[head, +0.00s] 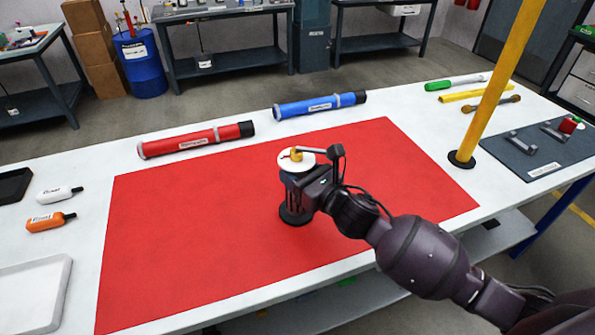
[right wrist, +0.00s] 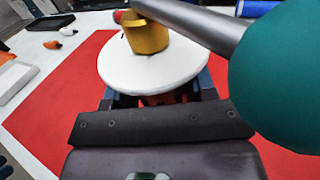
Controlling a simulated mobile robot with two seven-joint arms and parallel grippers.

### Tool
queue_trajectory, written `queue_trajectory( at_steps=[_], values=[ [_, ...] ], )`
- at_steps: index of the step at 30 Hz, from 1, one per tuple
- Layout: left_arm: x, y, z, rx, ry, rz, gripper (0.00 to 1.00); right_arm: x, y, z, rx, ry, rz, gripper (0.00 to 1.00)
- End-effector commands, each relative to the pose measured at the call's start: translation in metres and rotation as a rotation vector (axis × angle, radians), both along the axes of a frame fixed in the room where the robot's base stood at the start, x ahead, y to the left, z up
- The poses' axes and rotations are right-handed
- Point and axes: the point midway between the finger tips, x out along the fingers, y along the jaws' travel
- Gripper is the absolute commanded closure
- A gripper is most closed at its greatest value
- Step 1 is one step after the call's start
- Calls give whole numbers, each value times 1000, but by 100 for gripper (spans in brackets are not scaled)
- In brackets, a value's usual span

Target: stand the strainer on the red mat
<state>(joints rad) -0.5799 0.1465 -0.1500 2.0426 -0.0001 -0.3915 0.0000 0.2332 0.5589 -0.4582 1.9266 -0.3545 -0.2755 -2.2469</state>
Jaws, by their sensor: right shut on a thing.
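The strainer (head: 286,167) looks like an upright body with a white disc on top, a brass fitting and a dark round foot. It is over the middle-right part of the red mat (head: 190,235). I cannot tell whether the foot touches the mat. My right gripper (head: 300,188) is shut around its body, below the disc. The right wrist view shows the white disc (right wrist: 155,68) and brass fitting close up; the gripped part is mostly hidden. A grey bar with a large teal round end crosses that view's upper right. My left gripper is not in view.
A red tube (head: 195,140) and a blue tube (head: 318,105) lie behind the mat. A yellow post (head: 495,85) stands right of it. A dark tool mat (head: 540,160) is far right. White and orange bottles (head: 48,222) lie left. Most of the red mat is bare.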

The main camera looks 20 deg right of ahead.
Motion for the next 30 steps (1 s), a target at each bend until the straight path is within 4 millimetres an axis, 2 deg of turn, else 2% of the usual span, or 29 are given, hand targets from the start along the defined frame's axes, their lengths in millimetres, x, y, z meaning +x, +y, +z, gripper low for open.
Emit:
queue_trajectory(
  at_steps=[3,4,9,20,23,30],
  values=[
    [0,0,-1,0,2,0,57,0,0,-2,1,-2,1,100],
    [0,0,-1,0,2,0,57,0,0,-3,0,1,0,47],
    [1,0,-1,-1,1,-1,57,0,0,-2,0,0,0,23],
    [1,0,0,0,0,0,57,-2,-1,1,0,0,0,23],
    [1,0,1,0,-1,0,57,-11,-6,0,-2,1,-1,23],
    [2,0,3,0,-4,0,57,-49,-22,0,-1,2,-1,23]
  ],
)
